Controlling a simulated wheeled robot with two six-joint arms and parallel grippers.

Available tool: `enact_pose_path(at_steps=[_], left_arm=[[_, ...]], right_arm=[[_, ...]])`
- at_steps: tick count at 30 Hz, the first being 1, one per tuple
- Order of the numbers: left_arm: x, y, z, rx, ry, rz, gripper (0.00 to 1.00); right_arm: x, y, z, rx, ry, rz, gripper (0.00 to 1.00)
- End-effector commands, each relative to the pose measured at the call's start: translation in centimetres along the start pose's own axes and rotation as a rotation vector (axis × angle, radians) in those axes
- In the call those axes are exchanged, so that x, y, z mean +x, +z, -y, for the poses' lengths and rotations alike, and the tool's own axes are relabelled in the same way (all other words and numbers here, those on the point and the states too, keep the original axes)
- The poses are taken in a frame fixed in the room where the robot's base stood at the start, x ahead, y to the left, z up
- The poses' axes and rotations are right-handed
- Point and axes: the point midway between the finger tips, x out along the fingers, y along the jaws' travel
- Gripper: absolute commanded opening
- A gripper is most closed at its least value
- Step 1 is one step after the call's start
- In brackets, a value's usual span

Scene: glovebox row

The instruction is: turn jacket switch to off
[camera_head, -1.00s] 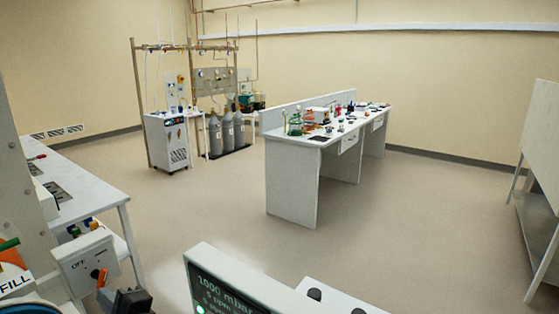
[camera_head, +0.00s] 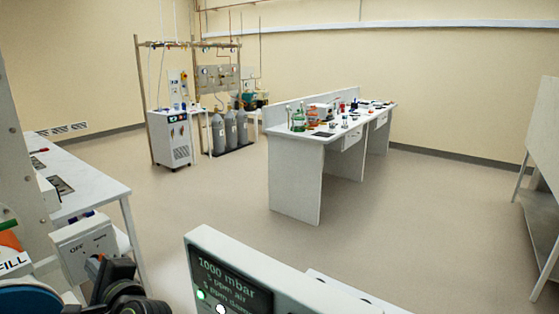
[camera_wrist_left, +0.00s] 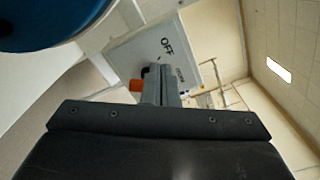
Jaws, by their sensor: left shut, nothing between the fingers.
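The jacket switch is a pale box (camera_head: 78,246) marked OFF at the lower left of the head view; it also shows in the left wrist view (camera_wrist_left: 140,45). Its orange knob (camera_wrist_left: 136,85) is beside my fingers in the wrist view and mostly hidden behind my gripper in the head view. My left gripper (camera_head: 103,264) is shut and empty, with its fingertips at the front of the box. It also shows in the wrist view (camera_wrist_left: 160,80). I cannot tell whether the fingers touch the knob, nor its exact setting. My right gripper is out of view.
A blue round part (camera_wrist_left: 50,20) lies close to my left gripper. A display panel (camera_head: 235,280) reading 1000 mbar stands at the bottom centre. A white bench (camera_head: 85,185) is behind the switch box. Open floor lies beyond, before a lab bench (camera_head: 295,185).

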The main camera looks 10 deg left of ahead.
Motion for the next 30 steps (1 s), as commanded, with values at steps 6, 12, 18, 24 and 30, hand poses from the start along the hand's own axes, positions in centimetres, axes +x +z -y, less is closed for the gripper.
enact_pose_path(at_steps=[6,12,18,24,30], left_arm=[[1.5,0.1,0.2,0.001,-0.001,0.001,0.00],[1.7,0.0,0.1,-0.002,-0.001,0.000,0.00],[1.7,0.0,0.1,-0.002,-0.001,0.001,0.00],[1.6,-0.1,0.0,-0.001,-0.001,0.000,0.00],[1.7,-0.3,-0.1,-0.002,-0.001,0.000,0.00]], right_arm=[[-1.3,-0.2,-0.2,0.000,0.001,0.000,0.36],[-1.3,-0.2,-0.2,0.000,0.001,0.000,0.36],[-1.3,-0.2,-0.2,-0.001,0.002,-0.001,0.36],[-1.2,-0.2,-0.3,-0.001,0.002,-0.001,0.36],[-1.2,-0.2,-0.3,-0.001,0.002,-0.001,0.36]])
